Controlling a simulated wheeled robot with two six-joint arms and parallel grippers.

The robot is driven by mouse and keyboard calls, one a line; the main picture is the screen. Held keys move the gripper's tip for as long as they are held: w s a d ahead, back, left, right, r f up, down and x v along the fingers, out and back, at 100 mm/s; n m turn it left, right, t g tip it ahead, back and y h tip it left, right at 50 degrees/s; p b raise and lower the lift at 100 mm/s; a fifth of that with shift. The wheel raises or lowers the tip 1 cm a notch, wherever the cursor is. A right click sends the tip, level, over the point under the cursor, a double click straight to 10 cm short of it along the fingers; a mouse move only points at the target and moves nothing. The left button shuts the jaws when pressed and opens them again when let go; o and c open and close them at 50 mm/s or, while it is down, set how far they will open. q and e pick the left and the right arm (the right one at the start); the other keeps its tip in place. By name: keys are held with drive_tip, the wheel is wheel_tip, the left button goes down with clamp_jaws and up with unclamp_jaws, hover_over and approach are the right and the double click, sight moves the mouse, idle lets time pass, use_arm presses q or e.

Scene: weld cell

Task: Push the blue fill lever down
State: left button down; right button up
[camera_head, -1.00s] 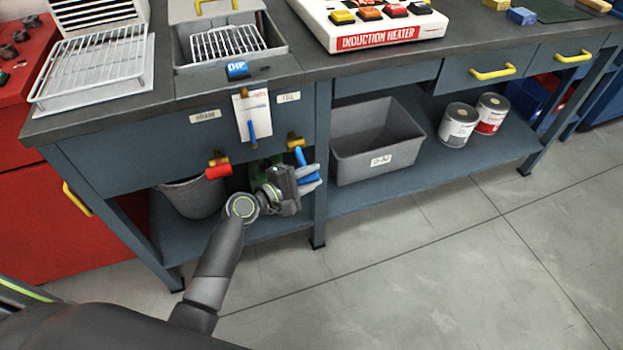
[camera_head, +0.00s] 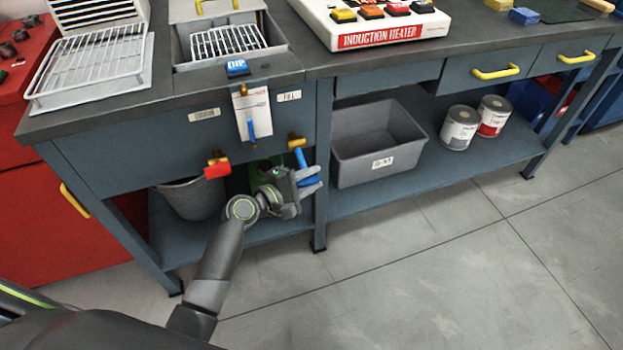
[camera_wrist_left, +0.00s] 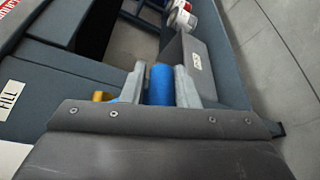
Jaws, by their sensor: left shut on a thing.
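The blue fill lever (camera_head: 300,157) hangs from a brass valve below the FILL label (camera_head: 289,96) on the front of the bench. It points downward, tilted slightly to the right. My left gripper (camera_head: 309,177) is at the lever's lower part, with its fingers on either side of it. In the left wrist view the blue lever (camera_wrist_left: 160,84) stands between the two fingers (camera_wrist_left: 160,88), which are shut on it. The palm hides the near end of the lever there. My right gripper is not in view.
The red drain lever (camera_head: 217,171) sits to the left, above a grey bucket (camera_head: 190,199). A bench leg (camera_head: 319,215) stands right beside my left gripper. A grey bin (camera_head: 372,150) and two cans (camera_head: 459,128) rest on the lower shelf. The floor in front is clear.

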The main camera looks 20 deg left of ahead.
use_arm(q)
drive_tip(key=shift+w+a+r, duration=0.15)
drive_tip(key=shift+w+a, duration=0.05)
drive_tip(key=shift+a, duration=0.05)
drive_tip(key=c, duration=1.5)
unclamp_jaws()
drive_tip(key=o, duration=0.4)
drive_tip(key=shift+w+a+f, duration=0.2)
drive_tip(key=shift+a+f, duration=0.05)
drive_tip(key=shift+s+d, duration=0.1)
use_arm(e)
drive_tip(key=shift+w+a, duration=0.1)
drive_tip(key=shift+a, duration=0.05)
use_arm(q)
drive_tip(key=shift+s, duration=0.1)
drive_tip(key=v, duration=1.7)
drive_tip(key=shift+s, duration=0.15)
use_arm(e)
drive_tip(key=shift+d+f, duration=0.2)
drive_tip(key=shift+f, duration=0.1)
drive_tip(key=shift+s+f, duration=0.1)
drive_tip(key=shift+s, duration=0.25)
